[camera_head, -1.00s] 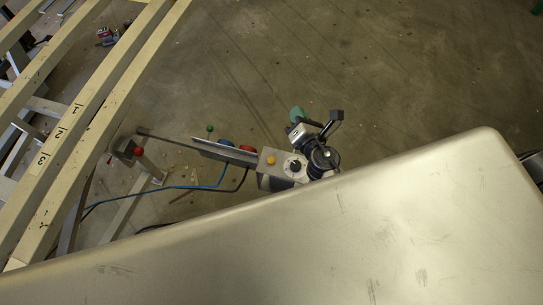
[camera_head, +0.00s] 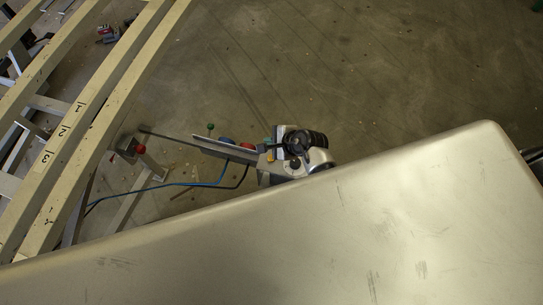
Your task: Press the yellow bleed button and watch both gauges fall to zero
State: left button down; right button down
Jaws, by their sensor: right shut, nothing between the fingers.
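The yellow button (camera_head: 270,157) shows as a small yellow patch on the narrow grey control panel (camera_head: 228,149), at the picture's middle. My right gripper (camera_head: 273,145) is shut and empty, right beside and partly over the button. Its dark wrist hides the panel's right end. I cannot tell whether the gripper touches the button. A blue round part (camera_head: 226,141) and a red round part (camera_head: 247,146) sit along the panel's far edge. No gauge face can be read from this angle. My left gripper is out of view.
A large bare metal surface (camera_head: 330,240) fills the lower right. Cream beams (camera_head: 95,125) of the frame, marked with numbers, cross the left. Blue and black hoses hang below. The floor beyond is mostly open.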

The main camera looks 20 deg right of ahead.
notch_tip(320, 180, down, 8)
jog(key=b, duration=0.7)
jog(key=shift+f+b, duration=0.15)
jog(key=shift+b, duration=0.15)
jog(key=shift+f, duration=0.3)
dwell(1.2)
jog(key=shift+f+b, duration=0.35)
jog(key=shift+b, duration=0.05)
jog(key=shift+f+b, duration=0.3)
jog(key=shift+f, duration=0.1)
dwell(0.5)
dwell(0.3)
jog(key=shift+r+p, duration=0.8)
